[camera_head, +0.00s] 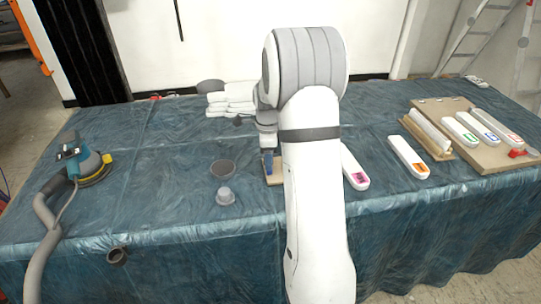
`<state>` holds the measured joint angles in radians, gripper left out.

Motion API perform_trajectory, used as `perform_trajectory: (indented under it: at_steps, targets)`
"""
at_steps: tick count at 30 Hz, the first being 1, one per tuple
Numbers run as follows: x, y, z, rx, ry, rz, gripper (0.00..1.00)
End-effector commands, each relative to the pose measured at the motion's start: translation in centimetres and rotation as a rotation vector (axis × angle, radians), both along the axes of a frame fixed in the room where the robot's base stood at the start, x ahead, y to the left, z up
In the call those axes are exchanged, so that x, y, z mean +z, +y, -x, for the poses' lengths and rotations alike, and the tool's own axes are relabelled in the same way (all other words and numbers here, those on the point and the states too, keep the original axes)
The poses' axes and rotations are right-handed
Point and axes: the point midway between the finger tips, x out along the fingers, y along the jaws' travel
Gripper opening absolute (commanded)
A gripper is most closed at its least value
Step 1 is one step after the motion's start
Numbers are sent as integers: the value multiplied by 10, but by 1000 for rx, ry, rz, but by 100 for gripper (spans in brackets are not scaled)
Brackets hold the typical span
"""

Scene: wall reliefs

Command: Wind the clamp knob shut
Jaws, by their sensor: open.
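My arm reaches forward over the table, and its end points down near the middle of the table. My gripper (268,151) is small in view and partly hidden by my own arm; it is open. Just below and beside it is a small blue part (268,160) on a light wooden piece (273,181), mostly covered by my arm. This may be the clamp. I cannot make out its knob, nor whether my gripper touches it.
A grey bowl (223,169) and a grey cup-like piece (225,196) stand left of my gripper. White folded cloths (231,101) lie behind. A blue sander (84,165) with a hose is at left. White labelled bars (409,157) and a board (497,158) lie at right.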

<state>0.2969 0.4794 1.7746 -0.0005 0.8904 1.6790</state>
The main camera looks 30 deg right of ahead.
Motion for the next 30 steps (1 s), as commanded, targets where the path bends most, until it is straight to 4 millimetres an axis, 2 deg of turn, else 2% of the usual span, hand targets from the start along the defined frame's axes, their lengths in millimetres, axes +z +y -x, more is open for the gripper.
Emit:
perform_trajectory:
  at_steps: [7, 15, 21, 30]
  targets:
    - [7, 0, -1, 0, -4, 1, 50]
    - [52, 0, 0, 0, -5, 1, 50]
    - [75, 0, 1, 0, -2, 1, 50]
    - [78, 0, 2, 0, -1, 0, 50]
